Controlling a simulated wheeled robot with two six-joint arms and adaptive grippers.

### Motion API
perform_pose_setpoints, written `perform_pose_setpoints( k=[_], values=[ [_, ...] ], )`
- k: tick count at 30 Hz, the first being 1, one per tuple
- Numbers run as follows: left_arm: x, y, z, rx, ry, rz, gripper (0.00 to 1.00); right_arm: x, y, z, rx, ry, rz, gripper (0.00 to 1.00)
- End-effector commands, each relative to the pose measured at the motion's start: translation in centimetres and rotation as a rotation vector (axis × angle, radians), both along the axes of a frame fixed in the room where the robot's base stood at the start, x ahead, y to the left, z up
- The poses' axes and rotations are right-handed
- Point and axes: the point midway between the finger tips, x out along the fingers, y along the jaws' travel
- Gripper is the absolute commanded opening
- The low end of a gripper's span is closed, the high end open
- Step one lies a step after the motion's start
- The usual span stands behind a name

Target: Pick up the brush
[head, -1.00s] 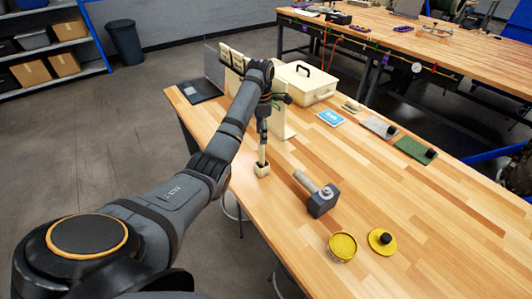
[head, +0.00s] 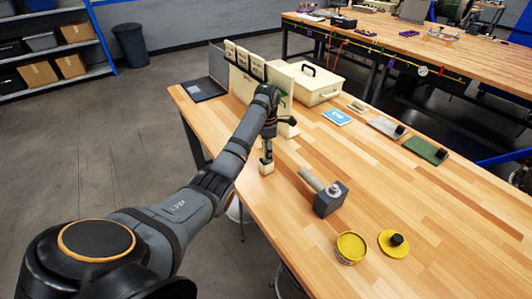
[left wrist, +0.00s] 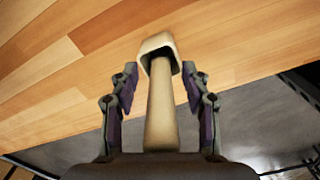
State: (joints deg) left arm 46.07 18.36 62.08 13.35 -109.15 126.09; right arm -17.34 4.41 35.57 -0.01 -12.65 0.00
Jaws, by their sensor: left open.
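The brush (head: 266,167) stands upright near the table's left edge, with its cream block-like end at the tabletop. In the left wrist view its pale handle (left wrist: 161,115) runs up the middle to the cream end (left wrist: 157,42). My left gripper (head: 267,146) is above and around the handle. In the left wrist view the fingers of my left gripper (left wrist: 160,88) stand on either side of the handle, apart, with gaps on both sides. The upper handle is hidden by the gripper in the head view. My right gripper is not seen.
A hammer (head: 329,198) lies right of the brush on the wooden table (head: 410,205). A cream panel (head: 243,84) and toolbox (head: 305,84) stand behind. The table's right front is clear.

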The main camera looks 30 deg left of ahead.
Motion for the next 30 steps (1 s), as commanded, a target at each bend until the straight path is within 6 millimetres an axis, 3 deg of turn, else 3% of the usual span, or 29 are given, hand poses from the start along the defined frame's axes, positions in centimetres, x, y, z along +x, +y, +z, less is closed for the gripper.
perform_pose_setpoints(
  k=[5, 15, 25, 29, 30],
  values=[
    [0.0, 0.0, 0.0, 0.000, 0.000, 0.000, 0.45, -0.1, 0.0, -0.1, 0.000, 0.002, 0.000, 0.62],
    [0.0, 0.0, 0.0, 0.000, 0.000, -0.001, 0.00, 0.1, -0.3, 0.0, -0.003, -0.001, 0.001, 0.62],
    [0.0, 0.0, 0.3, 0.000, -0.001, -0.001, 0.00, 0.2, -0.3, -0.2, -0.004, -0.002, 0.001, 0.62],
    [0.1, 0.0, 2.3, 0.000, -0.006, 0.000, 0.00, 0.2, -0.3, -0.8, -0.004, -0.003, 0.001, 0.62],
    [0.1, 0.0, 3.9, 0.001, -0.005, -0.001, 0.00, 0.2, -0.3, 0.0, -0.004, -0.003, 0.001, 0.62]
  ],
)
